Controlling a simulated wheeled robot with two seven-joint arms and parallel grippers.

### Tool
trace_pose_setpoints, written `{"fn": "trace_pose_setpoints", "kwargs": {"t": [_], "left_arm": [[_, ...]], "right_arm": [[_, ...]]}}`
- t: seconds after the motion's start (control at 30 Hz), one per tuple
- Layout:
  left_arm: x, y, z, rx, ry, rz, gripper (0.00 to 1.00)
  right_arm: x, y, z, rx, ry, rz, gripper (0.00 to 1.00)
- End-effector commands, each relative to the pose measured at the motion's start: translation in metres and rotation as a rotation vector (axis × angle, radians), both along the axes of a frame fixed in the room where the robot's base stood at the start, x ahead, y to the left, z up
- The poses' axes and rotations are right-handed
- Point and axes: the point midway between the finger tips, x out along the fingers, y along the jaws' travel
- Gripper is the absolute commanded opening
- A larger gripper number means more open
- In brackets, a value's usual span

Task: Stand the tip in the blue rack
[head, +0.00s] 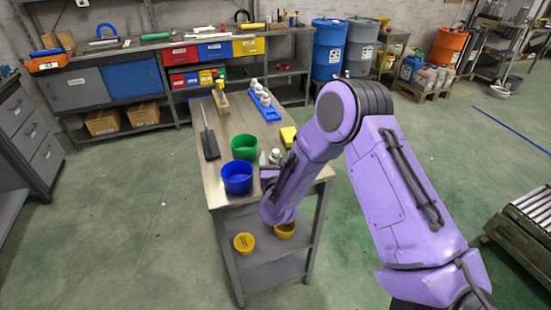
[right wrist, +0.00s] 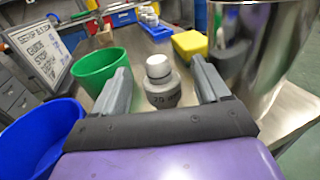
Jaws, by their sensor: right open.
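The tip, a grey piece with a white top, appears upright on the table between the fingers of my right gripper (right wrist: 161,82) in the right wrist view (right wrist: 161,92). The fingers are open, one on each side, with visible gaps. In the head view my right gripper (head: 268,168) is low over the table's near right part, partly hidden by my purple arm. The blue rack (head: 266,112) lies at the far right of the tabletop and holds several white pieces. It also shows at the back of the right wrist view (right wrist: 122,19). My left gripper is not in view.
A green bowl (head: 244,147) and a blue bowl (head: 237,178) stand left of the gripper. A yellow block (head: 288,136) lies beyond the tip. A shiny metal surface (right wrist: 258,55) rises close on the right in the wrist view. A sign stand (head: 209,143) is at the left edge.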

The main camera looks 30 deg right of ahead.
Motion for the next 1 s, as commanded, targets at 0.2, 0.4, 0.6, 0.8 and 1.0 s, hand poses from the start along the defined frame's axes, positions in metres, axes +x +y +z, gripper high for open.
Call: {"fn": "trace_pose_setpoints", "kwargs": {"t": [0.2, 0.4, 0.6, 0.8, 1.0], "left_arm": [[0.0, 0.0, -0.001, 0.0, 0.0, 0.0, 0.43], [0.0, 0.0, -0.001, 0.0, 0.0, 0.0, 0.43], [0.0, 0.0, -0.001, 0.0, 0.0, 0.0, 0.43], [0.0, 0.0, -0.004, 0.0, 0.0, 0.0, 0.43], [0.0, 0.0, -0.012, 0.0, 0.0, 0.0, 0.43]], "right_arm": [[0.0, 0.001, 0.0, -0.001, 0.001, 0.001, 0.36], [0.0, 0.001, 0.0, -0.001, 0.001, 0.001, 0.09], [0.0, 0.001, 0.003, -0.001, -0.001, 0.001, 0.09], [0.0, 0.0, 0.03, 0.001, -0.006, -0.001, 0.09], [-0.036, 0.009, 0.074, 0.003, -0.004, 0.002, 0.09]]}}
